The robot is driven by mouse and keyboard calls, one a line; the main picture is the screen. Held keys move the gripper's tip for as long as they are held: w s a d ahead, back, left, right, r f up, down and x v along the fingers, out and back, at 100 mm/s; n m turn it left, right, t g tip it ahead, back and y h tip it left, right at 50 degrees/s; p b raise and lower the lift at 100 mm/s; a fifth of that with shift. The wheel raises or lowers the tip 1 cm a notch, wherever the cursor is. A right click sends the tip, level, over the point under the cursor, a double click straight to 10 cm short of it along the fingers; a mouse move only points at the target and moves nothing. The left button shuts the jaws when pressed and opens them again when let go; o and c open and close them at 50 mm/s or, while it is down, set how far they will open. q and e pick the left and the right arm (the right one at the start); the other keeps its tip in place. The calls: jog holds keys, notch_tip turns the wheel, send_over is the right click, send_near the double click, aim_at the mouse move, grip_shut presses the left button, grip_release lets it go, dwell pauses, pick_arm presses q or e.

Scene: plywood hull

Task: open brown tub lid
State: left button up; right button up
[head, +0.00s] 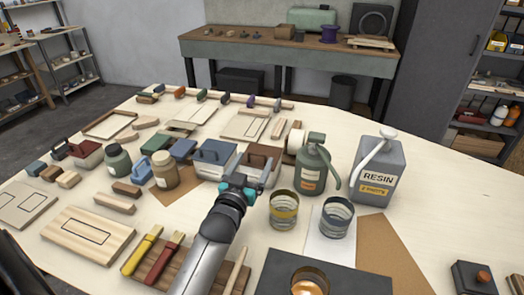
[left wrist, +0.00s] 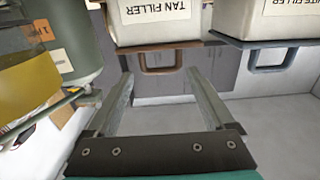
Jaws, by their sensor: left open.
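The brown tub's lid (head: 265,153), with a raised loop handle, lies just beyond my left gripper (head: 247,180) in the head view; the gripper and arm hide part of the tub. In the left wrist view, upside down, the pale tub (left wrist: 160,22) is labelled TAN FILLER. Its brown lid (left wrist: 127,47) is on the tub, with the brown handle (left wrist: 160,70) ahead of and between the tips of my open, empty left gripper (left wrist: 160,76). Whether the fingers touch the handle is unclear. My right gripper is not in view.
A tub with a blue-grey lid (head: 215,152) stands close left of the brown one. A green jug (head: 312,170), two metal-banded cups (head: 284,212) and a RESIN can (head: 379,178) stand to the right. Brushes (head: 143,250) lie on a board at the front left.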

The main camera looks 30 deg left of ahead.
aim_at(262, 148)
pick_arm(q)
jog(key=shift+b+x, duration=0.5)
jog(key=shift+x, duration=3)
jog(key=shift+d, duration=0.1)
grip_shut()
